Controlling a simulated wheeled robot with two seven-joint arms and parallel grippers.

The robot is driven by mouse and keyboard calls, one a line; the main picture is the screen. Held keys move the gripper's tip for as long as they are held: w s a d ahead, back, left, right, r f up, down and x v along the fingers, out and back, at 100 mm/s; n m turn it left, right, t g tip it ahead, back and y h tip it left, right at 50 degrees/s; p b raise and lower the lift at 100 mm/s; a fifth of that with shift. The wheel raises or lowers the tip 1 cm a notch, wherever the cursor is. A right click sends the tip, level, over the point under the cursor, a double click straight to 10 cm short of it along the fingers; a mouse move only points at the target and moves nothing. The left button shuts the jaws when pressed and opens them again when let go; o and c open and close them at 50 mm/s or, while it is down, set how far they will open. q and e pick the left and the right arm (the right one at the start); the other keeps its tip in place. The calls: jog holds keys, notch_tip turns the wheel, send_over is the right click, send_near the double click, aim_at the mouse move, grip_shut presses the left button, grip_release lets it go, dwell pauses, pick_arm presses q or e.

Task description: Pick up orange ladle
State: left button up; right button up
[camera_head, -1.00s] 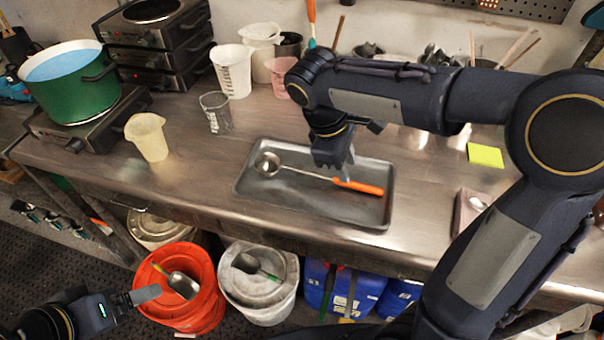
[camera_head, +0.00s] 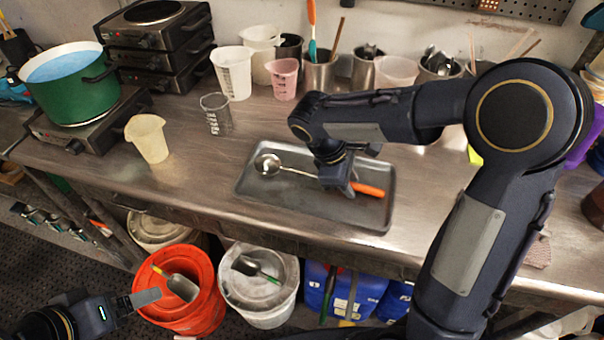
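The orange ladle lies in the grey tray (camera_head: 262,196) on the steel bench. Its metal bowl (camera_head: 267,164) is at the tray's left and its orange handle (camera_head: 368,189) points right. My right gripper (camera_head: 340,188) is down over the ladle, where the metal shaft meets the orange handle. The gripper's own body hides its fingertips and that part of the ladle, so I cannot tell whether it is open or shut on it. My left gripper (camera_head: 146,297) is low at the bottom left, beside the orange bucket, away from the tray. Its finger opening is not clear.
A clear beaker (camera_head: 216,113) and a cream jug (camera_head: 148,138) stand left of the tray. Pitchers, a pink jug (camera_head: 284,78) and utensil pots line the back. A green pot (camera_head: 70,82) sits on a hotplate. An orange bucket (camera_head: 207,300) and a white bucket (camera_head: 268,300) stand below.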

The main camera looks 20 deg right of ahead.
jog(key=shift+f, duration=0.1)
jog(key=shift+c, duration=0.5)
grip_shut()
